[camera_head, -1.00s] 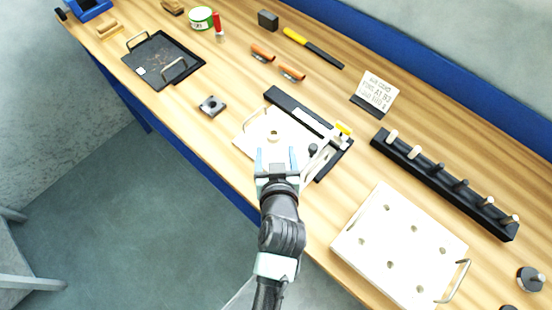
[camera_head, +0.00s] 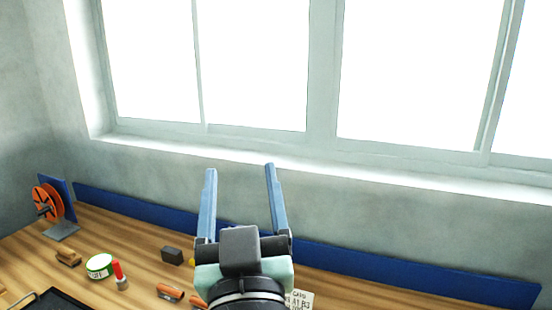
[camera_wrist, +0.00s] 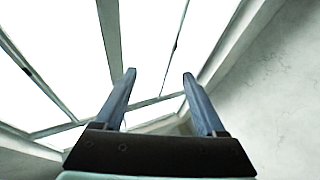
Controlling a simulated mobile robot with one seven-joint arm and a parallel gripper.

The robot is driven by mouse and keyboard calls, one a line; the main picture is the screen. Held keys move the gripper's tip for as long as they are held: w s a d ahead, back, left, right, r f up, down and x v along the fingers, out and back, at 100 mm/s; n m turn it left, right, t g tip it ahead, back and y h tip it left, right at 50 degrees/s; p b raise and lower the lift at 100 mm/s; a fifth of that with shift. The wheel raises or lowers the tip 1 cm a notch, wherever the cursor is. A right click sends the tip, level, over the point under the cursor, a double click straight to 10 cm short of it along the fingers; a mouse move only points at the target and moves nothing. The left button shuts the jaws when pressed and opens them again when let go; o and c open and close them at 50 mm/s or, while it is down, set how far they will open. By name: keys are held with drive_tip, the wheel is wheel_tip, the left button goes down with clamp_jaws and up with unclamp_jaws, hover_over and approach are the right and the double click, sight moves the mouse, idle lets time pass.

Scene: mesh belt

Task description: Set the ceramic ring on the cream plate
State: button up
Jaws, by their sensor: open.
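My gripper (camera_head: 240,168) is raised in front of the wall and window, with its two blue fingers apart and nothing between them. In the wrist view my gripper (camera_wrist: 159,73) is also open and empty, pointing up towards the bright window. Neither the ceramic ring nor the cream plate is in view now; the part of the bench where a pale plate showed earlier is below the picture or behind my arm.
The wooden bench (camera_head: 135,272) runs along the bottom, with a blue rail (camera_head: 400,272) behind it. On it are an orange reel (camera_head: 47,203), a green-and-white tin (camera_head: 99,266), a red-capped tube (camera_head: 119,275), a dark block (camera_head: 172,256) and a white card (camera_head: 300,299). The window (camera_head: 420,70) fills the top.

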drive_tip(key=s+d+r+m+t+h, duration=0.1)
drive_tip(key=s+d+r+t, duration=0.1)
drive_tip(key=s+r, duration=0.3)
drive_tip(key=s+d+r+m+t+h, duration=0.1)
drive_tip(key=s+r, duration=0.4)
drive_tip(key=r, duration=0.7)
drive_tip(key=shift+d+m+t+h, duration=0.3)
drive_tip(key=shift+d+t+h, duration=0.25)
drive_tip(key=shift+t, duration=0.65)
drive_tip(key=shift+s+r, duration=0.1)
